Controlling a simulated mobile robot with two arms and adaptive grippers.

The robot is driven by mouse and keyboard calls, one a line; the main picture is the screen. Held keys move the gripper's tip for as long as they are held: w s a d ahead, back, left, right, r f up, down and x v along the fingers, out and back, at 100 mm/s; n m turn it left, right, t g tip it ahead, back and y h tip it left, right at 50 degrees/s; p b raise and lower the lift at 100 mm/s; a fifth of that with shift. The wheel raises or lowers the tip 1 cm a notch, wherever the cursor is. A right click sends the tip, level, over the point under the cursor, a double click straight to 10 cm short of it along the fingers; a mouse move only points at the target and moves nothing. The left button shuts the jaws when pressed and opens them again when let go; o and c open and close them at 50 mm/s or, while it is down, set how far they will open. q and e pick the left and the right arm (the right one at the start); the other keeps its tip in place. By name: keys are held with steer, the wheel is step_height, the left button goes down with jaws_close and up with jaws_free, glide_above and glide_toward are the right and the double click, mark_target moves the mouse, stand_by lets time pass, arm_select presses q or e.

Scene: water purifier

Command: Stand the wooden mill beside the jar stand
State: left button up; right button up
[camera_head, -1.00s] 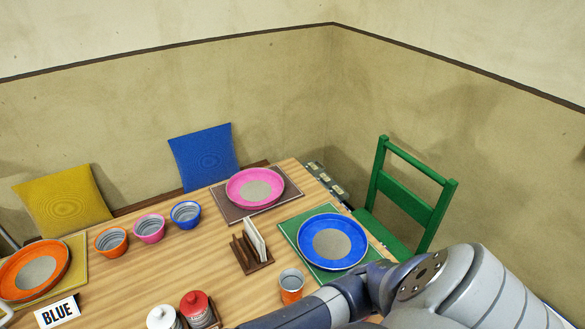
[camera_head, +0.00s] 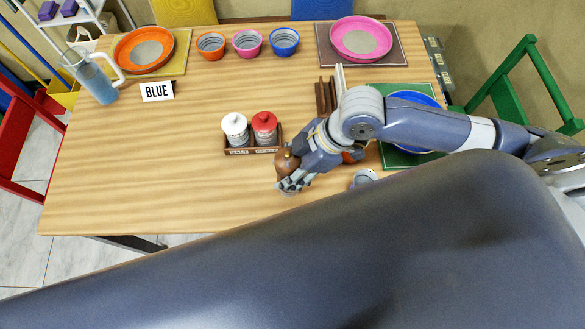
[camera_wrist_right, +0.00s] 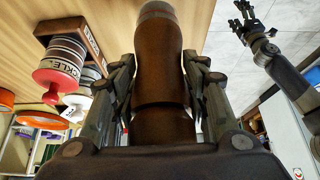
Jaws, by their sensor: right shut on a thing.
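The brown wooden mill (camera_head: 286,162) is in my right gripper (camera_head: 293,180), just right of the jar stand in the head view. Its top shows; the fingers hide much of its lower part. In the right wrist view the mill (camera_wrist_right: 160,60) lies between both fingers of the gripper (camera_wrist_right: 162,85). It looks roughly upright; I cannot tell if its base touches the table. The jar stand (camera_head: 240,152) is a small brown rack with a white-lidded jar (camera_head: 235,127) and a red-lidded jar (camera_head: 264,125). My left gripper (camera_wrist_right: 246,14) shows small in the wrist view, fingers apart.
Right of my right gripper are a cup (camera_head: 364,178), a brown holder (camera_head: 325,95) and a blue plate (camera_head: 414,98). The table (camera_head: 130,190) is clear left of the jar stand.

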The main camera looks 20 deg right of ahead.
steer(key=f, duration=0.1)
steer(key=d+f, duration=0.1)
steer(key=f, duration=0.1)
steer(key=shift+w+p, duration=0.2)
steer(key=shift+p, duration=0.1)
steer(key=shift+f, duration=0.3)
arm_select(q)
steer(key=shift+d+r, duration=0.35)
arm_select(e)
steer(key=o, duration=1.2)
steer(key=shift+f, duration=0.1)
arm_select(q)
steer(key=shift+a, duration=0.2)
arm_select(e)
steer(key=shift+o, duration=0.2)
arm_select(q)
steer(key=shift+s+f, duration=0.1)
steer(key=shift+f, duration=0.1)
arm_select(e)
steer(key=v, duration=1.2)
